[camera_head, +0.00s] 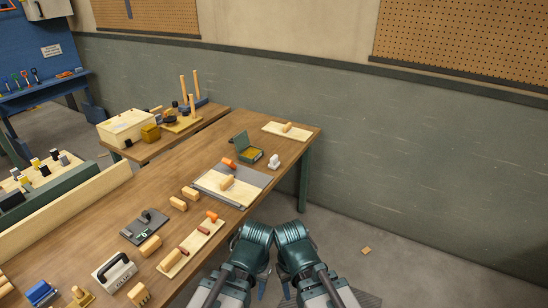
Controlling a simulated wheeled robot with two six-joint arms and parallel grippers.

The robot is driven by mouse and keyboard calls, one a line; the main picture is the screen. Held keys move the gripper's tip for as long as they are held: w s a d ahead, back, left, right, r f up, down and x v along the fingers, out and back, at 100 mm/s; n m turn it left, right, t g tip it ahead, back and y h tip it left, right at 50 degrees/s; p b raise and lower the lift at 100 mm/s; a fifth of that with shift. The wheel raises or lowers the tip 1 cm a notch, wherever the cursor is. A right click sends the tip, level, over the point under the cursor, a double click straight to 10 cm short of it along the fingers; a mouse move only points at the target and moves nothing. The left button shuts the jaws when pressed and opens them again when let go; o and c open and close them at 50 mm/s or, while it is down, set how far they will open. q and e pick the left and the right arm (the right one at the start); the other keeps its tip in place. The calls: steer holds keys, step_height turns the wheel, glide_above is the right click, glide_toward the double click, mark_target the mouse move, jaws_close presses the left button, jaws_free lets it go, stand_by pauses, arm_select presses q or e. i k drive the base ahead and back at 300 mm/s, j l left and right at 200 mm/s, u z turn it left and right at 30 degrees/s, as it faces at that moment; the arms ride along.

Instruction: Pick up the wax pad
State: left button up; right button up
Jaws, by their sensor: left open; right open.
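A small flat tan-orange square (366,250) lies alone on the grey floor, right of the table; it looks like the wax pad, though it is too small to be sure. My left gripper (262,286) and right gripper (285,287) are side by side at the bottom middle, beyond the table's near right edge. Both are left of the square and apart from it. They are open, with nothing seen in them; my arm links partly hide their fingers.
The long wooden table (150,190) bears wooden blocks, a board (222,191) with a roller-like piece, and an open green tin (246,149) with yellow contents. The floor around the square is clear, up to the wall.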

mark_target(274, 163)
steer(key=i+l+u, duration=0.25)
steer(key=i+l, duration=0.3)
steer(key=i, duration=0.25)
steer(key=i+l+u, duration=0.3)
steer(key=i+l, duration=0.4)
steer(key=i+l+u, duration=0.25)
steer(key=i+l, duration=0.5)
steer(key=l, duration=0.15)
